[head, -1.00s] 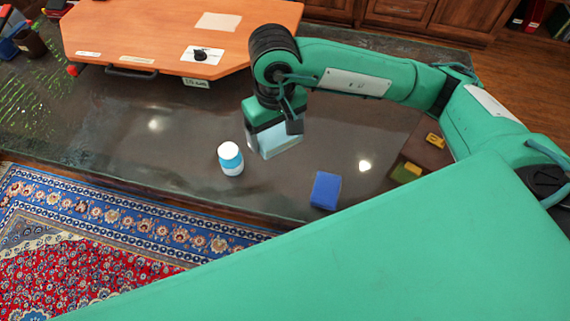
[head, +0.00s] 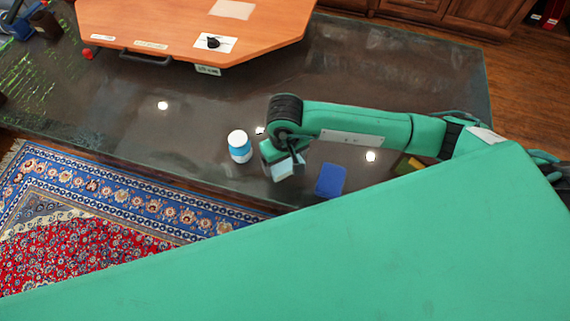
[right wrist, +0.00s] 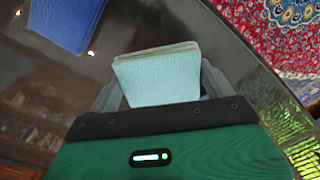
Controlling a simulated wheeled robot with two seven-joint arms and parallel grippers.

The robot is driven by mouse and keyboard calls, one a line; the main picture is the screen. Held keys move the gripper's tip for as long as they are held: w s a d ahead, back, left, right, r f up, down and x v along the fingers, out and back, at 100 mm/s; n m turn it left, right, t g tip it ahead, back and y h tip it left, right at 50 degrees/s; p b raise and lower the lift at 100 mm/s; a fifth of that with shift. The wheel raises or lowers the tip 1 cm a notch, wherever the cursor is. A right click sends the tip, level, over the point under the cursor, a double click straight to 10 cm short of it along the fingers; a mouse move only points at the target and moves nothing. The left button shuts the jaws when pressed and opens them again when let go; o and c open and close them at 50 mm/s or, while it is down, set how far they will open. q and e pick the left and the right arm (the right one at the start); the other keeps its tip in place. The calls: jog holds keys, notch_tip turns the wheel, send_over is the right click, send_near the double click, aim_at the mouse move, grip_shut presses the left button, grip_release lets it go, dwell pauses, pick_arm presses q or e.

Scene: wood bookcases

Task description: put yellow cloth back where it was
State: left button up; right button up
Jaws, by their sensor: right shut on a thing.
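My right gripper (head: 284,163) is shut on a light blue, folded-cloth-like piece (head: 283,171), low over the table's front edge, between a white and blue bottle and a dark blue block. In the right wrist view the light blue piece (right wrist: 158,78) is between the fingers, with a thin tan edge along its top. I cannot tell whether it touches the table. A yellow piece (head: 415,162) shows partly behind my right arm at the right; the arm hides the rest. No yellow cloth is plainly seen in the gripper. My left gripper is out of view.
The bottle (head: 239,147) stands just left of the gripper. The dark blue block (head: 330,180) lies just right of it and also shows in the right wrist view (right wrist: 68,20). An orange board (head: 180,25) is at the back left. A patterned rug (head: 120,200) lies beyond the front edge.

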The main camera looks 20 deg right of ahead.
aim_at(285, 168)
notch_tip(285, 168, down, 4)
jog(key=shift+r+p, duration=0.25)
jog(key=shift+p, duration=0.1)
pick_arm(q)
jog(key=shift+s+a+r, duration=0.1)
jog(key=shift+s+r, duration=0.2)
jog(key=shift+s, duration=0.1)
pick_arm(e)
jog(key=shift+f, duration=0.1)
jog(key=shift+f+b, duration=0.25)
jog(key=shift+b, duration=0.1)
jog(key=o, duration=0.8)
jog(key=shift+r, duration=0.1)
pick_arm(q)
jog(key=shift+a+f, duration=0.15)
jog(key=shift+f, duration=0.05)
pick_arm(e)
jog(key=shift+o, duration=0.2)
